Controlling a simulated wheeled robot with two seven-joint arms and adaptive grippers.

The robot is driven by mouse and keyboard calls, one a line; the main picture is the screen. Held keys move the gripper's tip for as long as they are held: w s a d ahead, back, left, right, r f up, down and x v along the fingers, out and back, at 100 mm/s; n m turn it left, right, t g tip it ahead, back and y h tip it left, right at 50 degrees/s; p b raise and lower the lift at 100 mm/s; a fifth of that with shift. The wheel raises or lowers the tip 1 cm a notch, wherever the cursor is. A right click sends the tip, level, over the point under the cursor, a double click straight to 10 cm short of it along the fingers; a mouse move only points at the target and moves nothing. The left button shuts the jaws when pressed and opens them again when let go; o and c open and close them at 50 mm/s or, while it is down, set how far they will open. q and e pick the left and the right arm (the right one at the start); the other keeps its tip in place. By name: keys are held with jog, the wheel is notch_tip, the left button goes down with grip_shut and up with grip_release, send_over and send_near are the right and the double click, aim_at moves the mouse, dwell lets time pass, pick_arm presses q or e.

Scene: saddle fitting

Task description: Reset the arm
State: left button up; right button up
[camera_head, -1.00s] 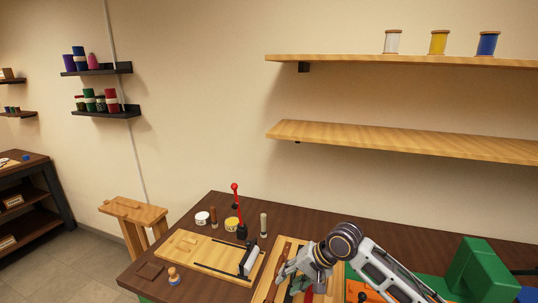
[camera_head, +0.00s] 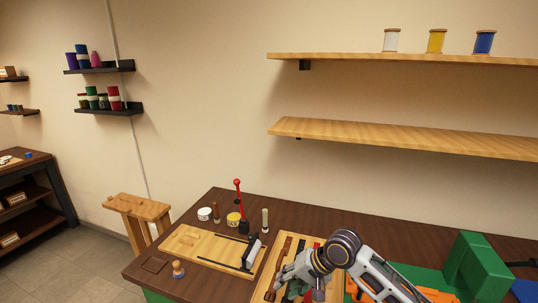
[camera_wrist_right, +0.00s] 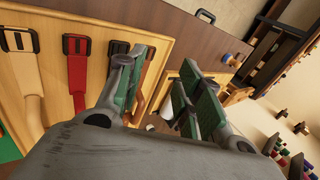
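My right arm comes in from the lower right in the head view, and its grey gripper (camera_head: 283,284) is over the wooden strap tray (camera_head: 264,289). In the right wrist view the two green-padded fingers of this gripper (camera_wrist_right: 163,82) stand apart, with nothing seen held between them. Straps with dark buckles lie on the tray beside it: a cream strap (camera_wrist_right: 25,75), a red strap (camera_wrist_right: 77,75) and a brown one partly hidden by a finger. My left gripper is in no view.
A wooden board (camera_head: 200,246) with a clamp-like fitting (camera_head: 251,253) lies left of the gripper. A red-topped tool (camera_head: 239,205), small jars and a stamp (camera_head: 178,269) stand around it. Green blocks (camera_head: 478,265) are at right. Shelves (camera_head: 400,133) hang above; the air between is free.

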jog(key=s+d+f+n+t+h, duration=0.1)
jog(key=s+d+f+n+h, duration=0.3)
jog(key=s+d, duration=0.5)
jog(key=s+d+f+n+h, duration=0.1)
jog(key=s+d+f+h, duration=0.1)
jog(key=s+d+f, duration=0.75)
jog(key=s+a+f+g, duration=0.1)
jog(key=s+f, duration=0.1)
jog(key=f, duration=1.3)
jog(key=s+a+f, duration=0.1)
jog(key=s+f, duration=0.1)
jog(key=f, duration=1.3)
jog(key=s+d+f, duration=0.2)
jog(key=s+f, duration=0.8)
jog(key=s, duration=0.1)
jog(key=s+d+f+g, duration=0.1)
jog(key=s+d+f, duration=0.1)
jog(key=s+f, duration=0.8)
jog(key=shift+s+f, duration=0.15)
jog(key=shift+s, duration=0.45)
jog(key=shift+d, duration=0.1)
